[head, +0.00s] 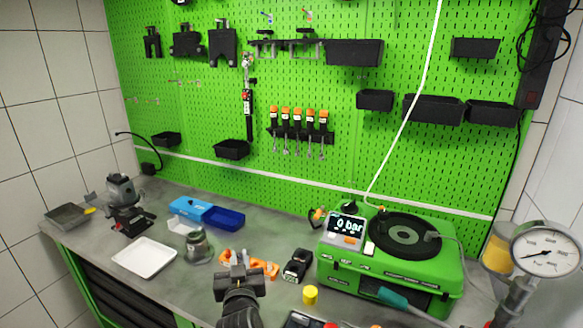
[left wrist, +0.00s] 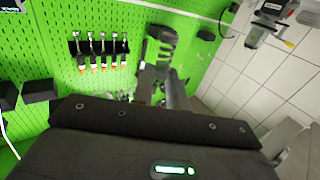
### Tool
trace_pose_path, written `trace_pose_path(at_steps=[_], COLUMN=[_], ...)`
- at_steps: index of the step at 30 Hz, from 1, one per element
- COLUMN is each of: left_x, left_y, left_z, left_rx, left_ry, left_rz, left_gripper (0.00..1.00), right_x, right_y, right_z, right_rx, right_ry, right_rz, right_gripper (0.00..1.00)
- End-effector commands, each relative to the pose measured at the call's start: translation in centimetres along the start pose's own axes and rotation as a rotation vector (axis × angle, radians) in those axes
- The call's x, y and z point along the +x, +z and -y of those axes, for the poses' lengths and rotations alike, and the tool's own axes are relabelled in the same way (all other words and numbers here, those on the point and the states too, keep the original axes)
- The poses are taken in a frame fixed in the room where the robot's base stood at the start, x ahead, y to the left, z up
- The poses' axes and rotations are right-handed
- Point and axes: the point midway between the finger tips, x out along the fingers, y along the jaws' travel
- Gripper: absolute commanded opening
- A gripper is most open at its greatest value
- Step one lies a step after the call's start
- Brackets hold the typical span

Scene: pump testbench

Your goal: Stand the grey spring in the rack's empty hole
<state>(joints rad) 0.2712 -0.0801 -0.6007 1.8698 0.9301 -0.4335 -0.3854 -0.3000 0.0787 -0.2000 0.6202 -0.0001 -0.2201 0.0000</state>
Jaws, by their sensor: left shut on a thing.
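My left gripper (head: 239,262) comes up from the bottom of the head view, over the front of the bench. It is shut on a small grey thing, which I take to be the grey spring; the fingers hide most of it. The orange rack (head: 268,268) lies on the bench just behind the gripper, partly covered by it. Its empty hole cannot be made out. In the left wrist view the grey fingers (left wrist: 165,95) stick out past the dark gripper body, and the spring is not clear there. My right gripper is not in view.
A metal pot (head: 199,247) and white tray (head: 145,257) stand left of the rack. A black device (head: 297,264) and yellow cylinder (head: 310,295) stand to its right, before the green test case (head: 345,267). Blue bins (head: 222,217) are behind. A pressure gauge (head: 546,253) is far right.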

Motion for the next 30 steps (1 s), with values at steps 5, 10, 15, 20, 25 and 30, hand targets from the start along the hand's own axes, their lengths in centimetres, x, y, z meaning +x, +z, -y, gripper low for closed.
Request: trace_pose_path(at_steps=[5, 10, 15, 20, 25, 30], left_x=[-3.5, -8.1, -11.5, -11.9, -12.0, -12.0], left_y=[0.2, 1.8, 4.6, 6.1, 6.1, 6.1], left_z=[3.2, 6.7, 9.4, 9.8, 9.8, 9.8], left_rx=[0.002, 0.006, 0.009, 0.002, 0.000, 0.001], left_ry=[0.094, 0.181, 0.222, 0.221, 0.218, 0.218], left_rz=[0.000, 0.002, 0.006, 0.003, 0.003, 0.003], left_gripper=[0.00, 0.00, 0.00, 0.00, 0.00, 0.00], right_x=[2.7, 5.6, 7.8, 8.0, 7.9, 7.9], right_y=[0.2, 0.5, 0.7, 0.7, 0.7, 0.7], right_z=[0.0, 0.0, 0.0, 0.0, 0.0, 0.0], right_rx=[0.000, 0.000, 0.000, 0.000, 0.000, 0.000], right_ry=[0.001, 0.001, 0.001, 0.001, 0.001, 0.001], right_rz=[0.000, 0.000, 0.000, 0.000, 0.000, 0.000], right_gripper=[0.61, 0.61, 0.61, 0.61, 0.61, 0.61])
